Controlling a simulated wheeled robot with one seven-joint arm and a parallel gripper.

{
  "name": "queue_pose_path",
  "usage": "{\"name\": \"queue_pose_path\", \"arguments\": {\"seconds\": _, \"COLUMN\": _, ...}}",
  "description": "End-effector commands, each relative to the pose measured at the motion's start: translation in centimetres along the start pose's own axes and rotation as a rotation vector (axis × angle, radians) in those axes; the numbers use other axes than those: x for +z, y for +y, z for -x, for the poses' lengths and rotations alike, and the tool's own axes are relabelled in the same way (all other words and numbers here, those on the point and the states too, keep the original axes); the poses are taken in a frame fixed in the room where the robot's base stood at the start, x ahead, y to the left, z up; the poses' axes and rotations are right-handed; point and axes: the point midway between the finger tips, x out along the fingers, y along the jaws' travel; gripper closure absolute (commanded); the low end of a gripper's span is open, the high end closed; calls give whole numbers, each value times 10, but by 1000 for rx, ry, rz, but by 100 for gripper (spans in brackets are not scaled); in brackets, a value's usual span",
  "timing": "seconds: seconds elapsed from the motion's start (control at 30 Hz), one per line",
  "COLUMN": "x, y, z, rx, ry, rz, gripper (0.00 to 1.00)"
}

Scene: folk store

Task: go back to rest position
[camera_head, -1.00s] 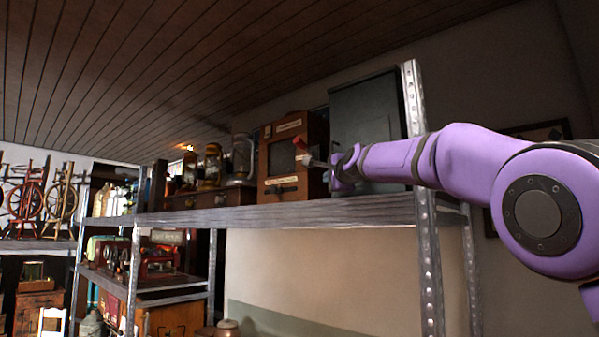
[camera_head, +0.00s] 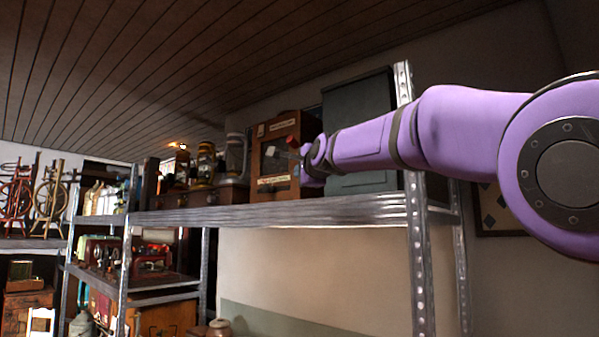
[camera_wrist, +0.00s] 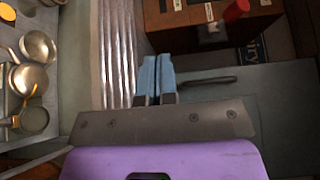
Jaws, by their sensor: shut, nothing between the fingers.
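My gripper (camera_wrist: 156,78) shows in the wrist view with its two blue-grey fingers together and nothing between them. The metal shelf edge (camera_wrist: 112,50) runs along its left side, and a wooden box (camera_wrist: 200,22) with a red knob lies ahead to the right. In the head view my purple arm reaches left across the shelf, in front of a dark grey-green cabinet (camera_head: 358,105). Its end comes near the wooden box (camera_head: 274,170); whether they touch cannot be told. The fingers are too small to make out there.
The metal shelf (camera_head: 270,214) has a perforated upright (camera_head: 418,260) under my arm. Lanterns (camera_head: 205,163) stand left of the box. Pans (camera_wrist: 35,48) show beyond the shelf edge in the wrist view. A dark handle (camera_wrist: 208,80) lies right of the fingers.

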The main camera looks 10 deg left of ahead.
Motion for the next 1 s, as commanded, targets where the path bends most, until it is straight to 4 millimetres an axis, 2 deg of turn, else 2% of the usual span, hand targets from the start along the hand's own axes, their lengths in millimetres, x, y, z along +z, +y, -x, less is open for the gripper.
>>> {"name": "queue_pose_path", "arguments": {"seconds": 0.23, "x": 9, "y": 0, "z": 6, "rx": -1, "ry": 0, "rz": 0, "gripper": 100}}
{"name": "queue_pose_path", "arguments": {"seconds": 0.57, "x": 5, "y": 0, "z": 8, "rx": 4, "ry": 4, "rz": 2, "gripper": 100}}
{"name": "queue_pose_path", "arguments": {"seconds": 0.67, "x": -17, "y": 6, "z": 16, "rx": 33, "ry": 21, "rz": 21, "gripper": 100}}
{"name": "queue_pose_path", "arguments": {"seconds": 0.77, "x": -61, "y": 19, "z": 35, "rx": 99, "ry": 47, "rz": 65, "gripper": 100}}
{"name": "queue_pose_path", "arguments": {"seconds": 0.9, "x": -127, "y": 50, "z": 83, "rx": 233, "ry": 67, "rz": 164, "gripper": 100}}
{"name": "queue_pose_path", "arguments": {"seconds": 1.0, "x": -160, "y": 73, "z": 122, "rx": 322, "ry": 61, "rz": 237, "gripper": 100}}
